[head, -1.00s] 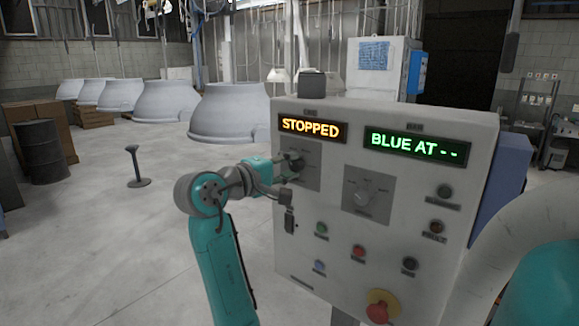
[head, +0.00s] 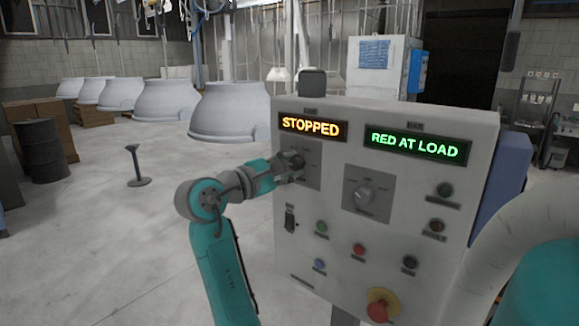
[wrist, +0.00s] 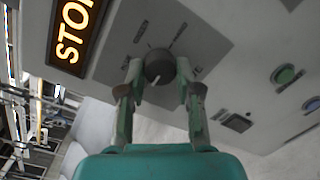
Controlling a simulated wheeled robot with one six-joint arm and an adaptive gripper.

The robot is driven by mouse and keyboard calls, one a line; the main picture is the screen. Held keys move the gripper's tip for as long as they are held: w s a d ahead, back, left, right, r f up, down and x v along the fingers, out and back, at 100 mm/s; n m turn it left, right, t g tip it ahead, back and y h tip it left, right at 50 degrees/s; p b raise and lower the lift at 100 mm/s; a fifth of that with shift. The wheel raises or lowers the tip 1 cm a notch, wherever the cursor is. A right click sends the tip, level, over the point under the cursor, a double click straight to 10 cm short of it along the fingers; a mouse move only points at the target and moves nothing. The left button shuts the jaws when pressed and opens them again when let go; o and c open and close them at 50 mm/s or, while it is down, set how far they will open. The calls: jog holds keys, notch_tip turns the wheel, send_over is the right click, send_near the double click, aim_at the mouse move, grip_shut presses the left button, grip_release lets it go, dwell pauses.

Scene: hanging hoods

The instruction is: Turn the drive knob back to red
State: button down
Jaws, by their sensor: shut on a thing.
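The control panel (head: 400,245) faces me. A dark round knob (head: 291,161) sits on a grey plate at its upper left, under the amber STOPPED display (head: 312,127). My gripper (head: 282,168) reaches it from the left and is shut on it. In the wrist view the knob (wrist: 159,66) is between the two fingertips of my gripper (wrist: 158,78), with a white pointer line showing. The green display (head: 415,143) reads RED AT LOAD. The small plate labels are too blurred to read.
Below the knobs are several push buttons and a red mushroom button (head: 382,306) on a yellow base. A small switch (head: 290,218) is at the panel's left edge. Large grey hoods (head: 228,112) hang behind on the left. The floor left of my arm is mostly clear.

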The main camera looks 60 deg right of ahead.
dwell(0.4)
jog(key=c, duration=0.8)
grip_release()
jog(key=v, duration=1.2)
